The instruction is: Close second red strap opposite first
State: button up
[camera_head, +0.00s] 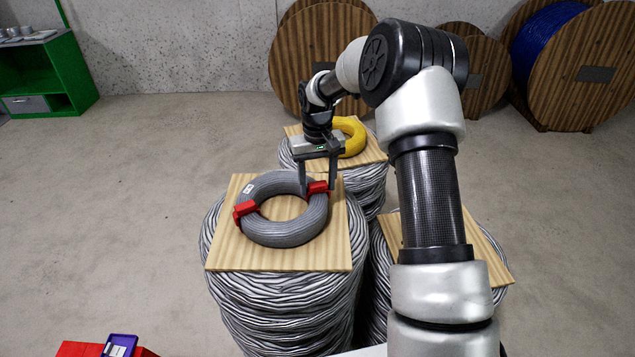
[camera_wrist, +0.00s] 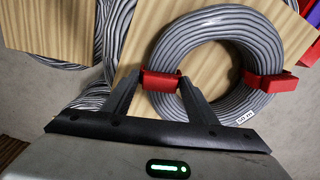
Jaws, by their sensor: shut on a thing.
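A grey coil of cable (camera_head: 284,229) lies flat on a square wooden board on top of a large cable stack. One red strap (camera_head: 245,209) wraps the coil's left side. A second red strap (camera_head: 318,187) sits on the opposite, right side, where my gripper (camera_head: 318,186) reaches down. In the wrist view my gripper (camera_wrist: 163,84) has its fingers on either side of this second strap (camera_wrist: 160,81), shut on it. The first strap (camera_wrist: 271,83) shows at the coil's far side there. Whether the second strap's ends are fastened is unclear.
A yellow coil (camera_head: 351,136) lies on another board behind. A third board (camera_head: 477,243) stands to the right, partly behind my arm. Large wooden spools (camera_head: 580,65) line the back wall. A purple and red item (camera_head: 119,345) is at the lower left. The left floor is clear.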

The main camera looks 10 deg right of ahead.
aim_at(318, 183)
jog(key=shift+f, duration=0.1)
jog(key=o, duration=1.2)
jog(key=shift+r+p, duration=2.2)
jog(key=shift+r, duration=1.35)
